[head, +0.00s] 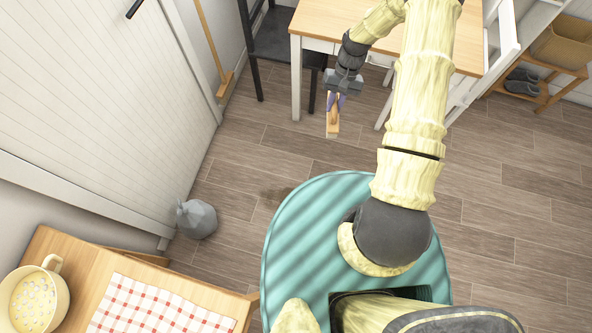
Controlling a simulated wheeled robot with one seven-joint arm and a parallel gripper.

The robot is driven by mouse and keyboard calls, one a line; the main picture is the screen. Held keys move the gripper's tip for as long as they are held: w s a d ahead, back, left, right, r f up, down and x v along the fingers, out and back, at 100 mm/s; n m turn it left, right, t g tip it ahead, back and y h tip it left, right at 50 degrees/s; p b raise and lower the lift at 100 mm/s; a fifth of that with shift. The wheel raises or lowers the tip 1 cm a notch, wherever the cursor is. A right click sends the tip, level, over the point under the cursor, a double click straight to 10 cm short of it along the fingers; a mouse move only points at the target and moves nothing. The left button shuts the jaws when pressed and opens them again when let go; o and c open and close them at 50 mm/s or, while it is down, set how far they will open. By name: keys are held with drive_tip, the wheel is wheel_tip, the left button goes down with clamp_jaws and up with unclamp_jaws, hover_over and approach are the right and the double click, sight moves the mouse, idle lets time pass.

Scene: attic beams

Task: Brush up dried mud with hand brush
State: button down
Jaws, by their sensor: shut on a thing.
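The brush hangs below the fingers, in front of the wooden table's near edge, and appears to be above the floor. Its bristles are too small to make out. A dark brown patch that looks like dried mud (276,193) lies on the plank floor, lower and to the left of the brush. My teal base may hide part of the floor beside the patch.
A wooden table (430,50) and a black chair (283,45) stand behind the gripper. A broom (212,45) leans on the left wall. A grey tied bag (197,219) sits on the floor. A bench (85,270) holds a checkered cloth and a mug. Floor at right is clear.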

drive_tip(key=a+f+m+t+b, duration=0.1)
drive_tip(key=a+f+m+b, duration=0.3)
drive_tip(key=f+b, duration=1.1)
drive_tip(key=a+f+m+t+y+b, duration=0.1)
drive_tip(key=a+f+m+b, duration=0.3)
drive_tip(key=f+b, duration=1.2)
drive_tip(key=a+f+m+t+y+b, duration=0.1)
drive_tip(key=f+b, duration=1.5)
drive_tip(key=f, duration=2)
drive_tip(key=a+m+t, duration=0.1)
drive_tip(key=a+m, duration=0.1)
drive_tip(key=a, duration=0.1)
drive_tip(key=shift+s+f+m, duration=0.15)
drive_tip(key=shift+f+m, duration=0.25)
